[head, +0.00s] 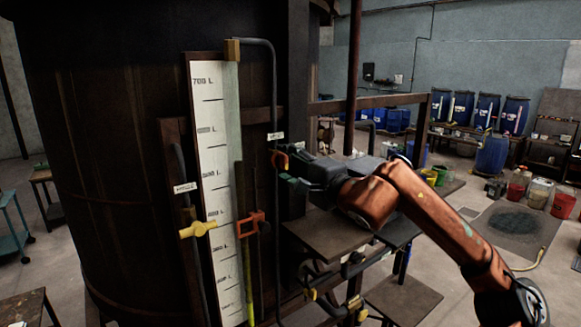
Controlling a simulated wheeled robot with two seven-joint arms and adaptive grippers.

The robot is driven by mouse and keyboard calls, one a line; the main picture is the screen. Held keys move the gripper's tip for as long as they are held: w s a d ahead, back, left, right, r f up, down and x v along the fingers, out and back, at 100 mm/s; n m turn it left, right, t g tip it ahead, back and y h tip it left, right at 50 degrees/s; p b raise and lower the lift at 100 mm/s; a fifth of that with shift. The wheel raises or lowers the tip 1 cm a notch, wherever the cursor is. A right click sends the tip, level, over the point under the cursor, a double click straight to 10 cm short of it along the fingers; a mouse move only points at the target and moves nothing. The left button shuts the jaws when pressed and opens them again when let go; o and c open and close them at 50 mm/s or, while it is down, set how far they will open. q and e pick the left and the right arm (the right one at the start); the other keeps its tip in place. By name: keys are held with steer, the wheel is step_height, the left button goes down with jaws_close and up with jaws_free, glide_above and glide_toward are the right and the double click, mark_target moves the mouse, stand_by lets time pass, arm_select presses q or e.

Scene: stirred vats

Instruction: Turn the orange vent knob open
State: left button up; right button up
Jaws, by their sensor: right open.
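The orange knob (281,161) sits on the dark pipe beside the tall level gauge, below a small white label (275,136) too small to read. My right gripper (284,168) reaches in from the right, with its fingertips at the knob. It is open, and its dark fingers partly cover the knob's right side. I cannot tell whether the fingers touch the knob. My left gripper is not in view.
The white gauge board (210,180) runs down the dark vat (110,150). A yellow handle (198,229) and a red-orange bracket (250,223) stick out lower down. A dark platform (335,232) lies under my right arm. Blue drums (486,112) stand far back right.

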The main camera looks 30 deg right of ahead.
steer(key=s, duration=1.2)
steer(key=shift+d, duration=0.45)
stand_by(0.4)
